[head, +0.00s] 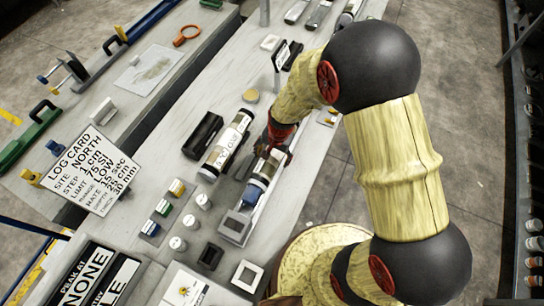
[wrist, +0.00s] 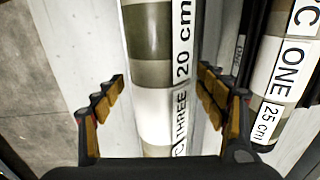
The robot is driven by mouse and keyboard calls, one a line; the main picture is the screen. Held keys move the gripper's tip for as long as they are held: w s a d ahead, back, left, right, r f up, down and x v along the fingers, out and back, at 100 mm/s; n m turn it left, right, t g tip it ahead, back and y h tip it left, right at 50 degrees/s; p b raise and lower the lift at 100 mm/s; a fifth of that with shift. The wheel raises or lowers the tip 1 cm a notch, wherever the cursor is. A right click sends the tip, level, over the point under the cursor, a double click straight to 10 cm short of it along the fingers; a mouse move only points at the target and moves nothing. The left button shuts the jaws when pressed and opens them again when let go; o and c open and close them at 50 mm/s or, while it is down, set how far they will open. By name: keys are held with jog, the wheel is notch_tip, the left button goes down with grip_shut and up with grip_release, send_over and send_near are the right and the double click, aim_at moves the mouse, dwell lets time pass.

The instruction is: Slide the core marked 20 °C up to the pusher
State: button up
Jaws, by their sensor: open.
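A core marked "20 cm" and "THREE" (wrist: 165,110) runs lengthwise between my open fingers in the wrist view; I see no "20 °C" mark. In the head view this core (head: 266,170) lies in a pale channel, partly hidden by my gripper (head: 277,148). My gripper (wrist: 160,80) straddles the core, with gaps visible on both sides. A blue piece (head: 251,195) sits at the core's near end. A grey block (head: 235,226) stands at the channel's near end; I cannot tell which piece is the pusher.
A second core marked "ONE" and "25 cm" (wrist: 283,80) lies beside the channel, also in the head view (head: 228,140). A black tray (head: 203,133), small jars (head: 178,243) and a log card (head: 95,170) stand to the left. Bare bench shows right of the channel.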

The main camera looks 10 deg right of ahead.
jog(key=r, duration=0.7)
jog(key=s+d+r, duration=0.1)
jog(key=r, duration=0.3)
jog(key=shift+d+r, duration=0.1)
jog(key=shift+r, duration=0.2)
